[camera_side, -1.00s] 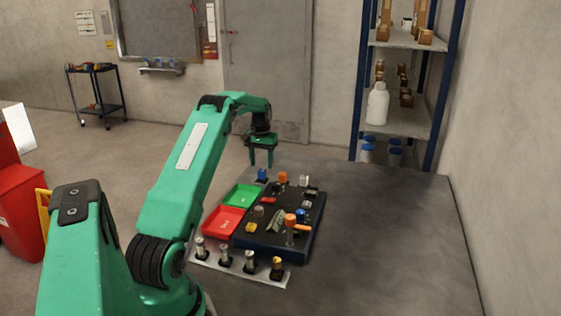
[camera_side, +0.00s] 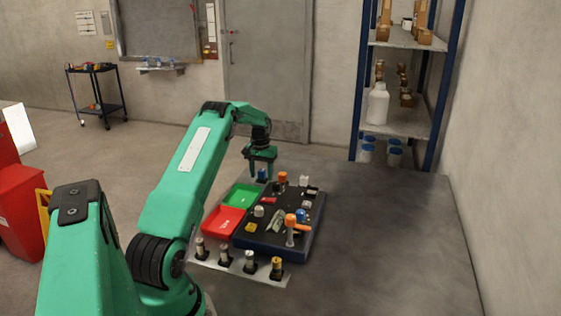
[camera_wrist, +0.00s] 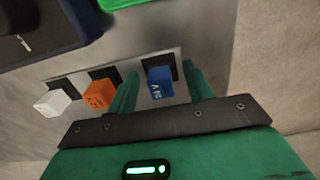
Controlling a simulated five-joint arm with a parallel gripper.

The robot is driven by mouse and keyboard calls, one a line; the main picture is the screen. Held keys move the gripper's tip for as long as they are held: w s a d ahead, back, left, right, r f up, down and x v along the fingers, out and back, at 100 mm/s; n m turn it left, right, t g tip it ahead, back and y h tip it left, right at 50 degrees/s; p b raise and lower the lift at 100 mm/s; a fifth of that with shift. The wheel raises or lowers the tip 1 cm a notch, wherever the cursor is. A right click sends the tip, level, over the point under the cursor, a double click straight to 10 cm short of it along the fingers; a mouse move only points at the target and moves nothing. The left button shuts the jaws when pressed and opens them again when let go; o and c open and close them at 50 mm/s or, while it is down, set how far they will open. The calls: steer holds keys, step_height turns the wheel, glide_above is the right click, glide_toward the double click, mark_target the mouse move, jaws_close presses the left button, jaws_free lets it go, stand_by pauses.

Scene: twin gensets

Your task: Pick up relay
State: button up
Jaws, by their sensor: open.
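A blue relay (camera_wrist: 160,82) with pale lettering stands in a black socket on a metal strip, and it also shows in the side view (camera_side: 262,174). My gripper (camera_wrist: 160,74) is open, with one green finger on each side of the blue relay and gaps visible. In the side view my gripper (camera_side: 261,168) is right over the blue relay, pointing down. An orange relay (camera_wrist: 98,94) and a white relay (camera_wrist: 53,103) stand in the same row, to the left in the wrist view. The left finger is close to the orange relay.
A dark board (camera_side: 266,243) with many small parts lies nearer the side camera. A green tray (camera_side: 242,195) and a red tray (camera_side: 224,221) are on its left. A strip with several posts (camera_side: 249,262) stands in front. The table (camera_side: 390,230) is bare on the right.

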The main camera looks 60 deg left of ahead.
mark_target(261, 170)
steer(key=c, duration=1.1)
steer(key=shift+r, duration=0.15)
steer(key=shift+r, duration=0.6)
step_height(261, 170, up, 3)
steer(key=w+d+r, duration=0.1)
steer(key=d+r, duration=0.1)
steer(key=d, duration=0.1)
steer(key=w+d+r, duration=0.1)
steer(key=d+r, duration=0.1)
steer(key=d, duration=0.2)
steer(key=w+d+r, duration=0.1)
steer(key=d+r, duration=0.1)
steer(key=d, duration=0.2)
steer(key=shift+w+r, duration=0.3)
steer(key=shift+w, duration=0.1)
